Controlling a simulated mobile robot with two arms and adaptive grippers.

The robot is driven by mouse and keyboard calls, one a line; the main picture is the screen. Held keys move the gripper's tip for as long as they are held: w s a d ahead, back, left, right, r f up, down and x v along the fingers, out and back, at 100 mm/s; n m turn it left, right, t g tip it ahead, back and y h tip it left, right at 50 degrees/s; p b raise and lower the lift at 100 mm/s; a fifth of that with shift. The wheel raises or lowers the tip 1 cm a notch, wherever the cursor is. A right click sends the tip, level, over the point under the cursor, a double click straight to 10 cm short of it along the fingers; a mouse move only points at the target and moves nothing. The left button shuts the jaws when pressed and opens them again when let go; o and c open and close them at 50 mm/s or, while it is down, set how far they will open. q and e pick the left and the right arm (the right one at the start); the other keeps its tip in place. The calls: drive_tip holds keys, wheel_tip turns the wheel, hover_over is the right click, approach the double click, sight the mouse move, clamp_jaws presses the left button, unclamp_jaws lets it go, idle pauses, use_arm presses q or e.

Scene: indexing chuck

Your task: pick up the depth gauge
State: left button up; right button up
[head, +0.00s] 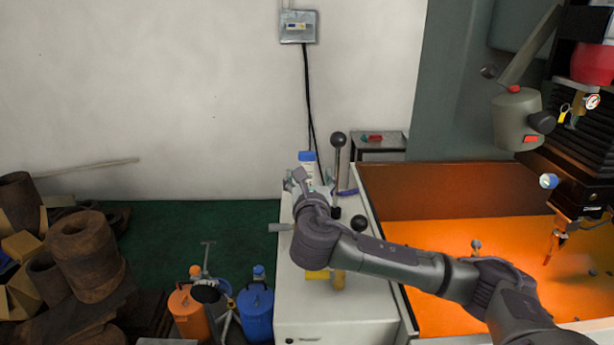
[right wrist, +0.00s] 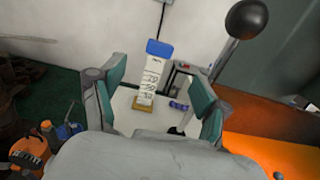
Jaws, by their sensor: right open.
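An upright white piece with a blue top and dark markings (right wrist: 152,78) stands on the cabinet top; I cannot tell for sure whether it is the depth gauge. In the head view its blue top and white body (head: 308,160) show just behind my right gripper (head: 300,180). In the right wrist view my right gripper (right wrist: 158,85) is open, with its two green-padded fingers on either side of the white piece in the picture. The fingers look empty, and the piece appears ahead of them. My left gripper is not in view.
The pale cabinet (head: 330,305) bears a black ball-topped lever (head: 338,140) close to the right of my gripper. A small purple-blue item (right wrist: 178,105) lies by the white piece. An orange-lit machine tray (head: 450,290) is at right. Blue (head: 256,310) and orange (head: 187,312) containers stand at left.

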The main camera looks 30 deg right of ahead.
sight(308, 157)
drive_tip(key=x, duration=1.1)
drive_tip(key=shift+w+a, duration=0.1)
drive_tip(key=shift+r, duration=0.15)
clamp_jaws()
